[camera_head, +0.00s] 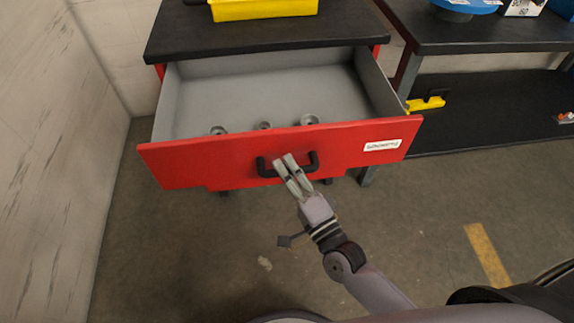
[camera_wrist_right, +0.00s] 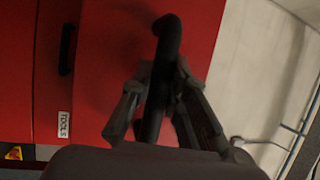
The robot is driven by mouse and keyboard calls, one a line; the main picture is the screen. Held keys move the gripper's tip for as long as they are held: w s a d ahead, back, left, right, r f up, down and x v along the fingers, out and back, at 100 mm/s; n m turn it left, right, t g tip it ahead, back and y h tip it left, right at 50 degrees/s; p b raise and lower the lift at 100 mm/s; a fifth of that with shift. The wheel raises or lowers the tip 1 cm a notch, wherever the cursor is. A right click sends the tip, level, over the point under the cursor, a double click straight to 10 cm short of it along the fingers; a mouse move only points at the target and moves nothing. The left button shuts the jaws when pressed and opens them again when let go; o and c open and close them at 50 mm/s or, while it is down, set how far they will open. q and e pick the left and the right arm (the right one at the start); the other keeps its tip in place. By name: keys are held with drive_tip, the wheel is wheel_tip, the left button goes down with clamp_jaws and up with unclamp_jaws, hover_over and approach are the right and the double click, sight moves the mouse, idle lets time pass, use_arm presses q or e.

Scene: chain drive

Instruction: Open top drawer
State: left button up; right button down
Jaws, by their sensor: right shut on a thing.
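The red top drawer (camera_head: 220,160) is pulled well out of the cabinet in the head view, its grey inside (camera_head: 270,92) open to view. Several small round metal parts (camera_head: 265,125) lie in it near the front. A black bar handle (camera_head: 313,160) is on the drawer front. My right gripper (camera_head: 285,162) is shut on this handle. In the right wrist view the handle (camera_wrist_right: 166,45) passes between the two fingers of my right gripper (camera_wrist_right: 155,105). My left gripper is not in view.
The cabinet's black top (camera_head: 200,38) carries a yellow bin (camera_head: 265,9). A dark workbench (camera_head: 470,35) stands to the right, with a yellow object (camera_head: 425,104) on its lower shelf. A pale wall (camera_head: 45,130) is close on the left. The floor (camera_head: 190,260) in front is mostly clear.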

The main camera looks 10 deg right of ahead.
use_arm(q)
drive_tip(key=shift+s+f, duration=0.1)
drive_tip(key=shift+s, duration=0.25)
use_arm(e)
drive_tip(key=shift+s, duration=0.3)
drive_tip(key=c, duration=1.5)
unclamp_jaws()
drive_tip(key=shift+c, duration=0.2)
drive_tip(key=v, duration=1.2)
